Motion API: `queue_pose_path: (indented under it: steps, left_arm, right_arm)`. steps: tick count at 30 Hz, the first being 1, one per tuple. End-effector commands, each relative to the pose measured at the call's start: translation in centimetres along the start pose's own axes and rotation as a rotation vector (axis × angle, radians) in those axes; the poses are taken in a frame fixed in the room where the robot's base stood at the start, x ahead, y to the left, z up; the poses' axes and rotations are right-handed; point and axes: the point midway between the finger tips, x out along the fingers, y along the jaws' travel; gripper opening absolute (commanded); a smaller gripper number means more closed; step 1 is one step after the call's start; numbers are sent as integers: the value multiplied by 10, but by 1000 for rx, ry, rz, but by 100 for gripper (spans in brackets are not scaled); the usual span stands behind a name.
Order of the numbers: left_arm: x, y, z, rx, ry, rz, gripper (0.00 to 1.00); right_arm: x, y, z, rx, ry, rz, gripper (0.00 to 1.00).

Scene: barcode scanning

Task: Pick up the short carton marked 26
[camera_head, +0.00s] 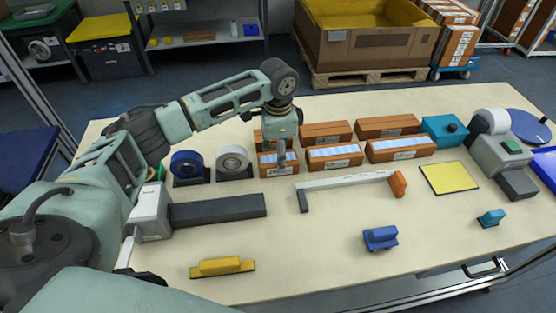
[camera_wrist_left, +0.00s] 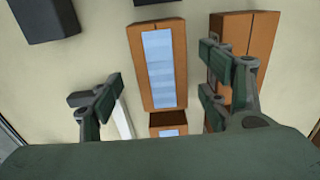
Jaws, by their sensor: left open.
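The short carton (camera_head: 279,170) is brown with a pale top label, at the left end of the front carton row; its printed number is too small to read surely. My left gripper (camera_head: 283,148) points down over it, open and empty, hiding part of its top. In the left wrist view, the short carton (camera_wrist_left: 148,62) lies beyond and between the spread fingers of the left gripper (camera_wrist_left: 160,90). The right finger overlaps a plain brown carton (camera_wrist_left: 262,50) behind it. My right gripper is out of view.
Longer labelled cartons (camera_head: 335,158) stand close to the right, with plain ones (camera_head: 326,134) behind. A white tape roll (camera_head: 232,158) and a blue one (camera_head: 187,164) stand left. A white bar (camera_head: 345,181) lies in front. The front middle of the table is mostly clear.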

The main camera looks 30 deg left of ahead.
Motion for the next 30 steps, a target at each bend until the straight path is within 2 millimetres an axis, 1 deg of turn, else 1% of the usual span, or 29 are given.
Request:
queue_pose_path:
  steps: [1, 3, 6, 13, 14, 30]
  left_arm:
    - [5, 0, 1, -1, -4, 2, 70]
    - [16, 0, 0, -1, -2, 2, 70]
    - [24, 0, 0, 0, -2, 0, 70]
    - [26, 0, 0, 0, 0, -1, 70]
    - [26, 0, 0, 0, 0, -1, 69]
    - [26, 0, 0, 0, 0, -1, 21]
  right_arm:
    - [-6, 0, -4, 0, 6, 0, 40]
    - [-7, 1, -8, 0, 13, 1, 40]
    - [-8, 1, -13, 1, 20, 1, 40]
    - [-7, -4, -15, 3, 22, -5, 40]
    - [-7, -5, -15, 4, 22, -5, 40]
    - [-7, -6, -10, 3, 13, -7, 40]
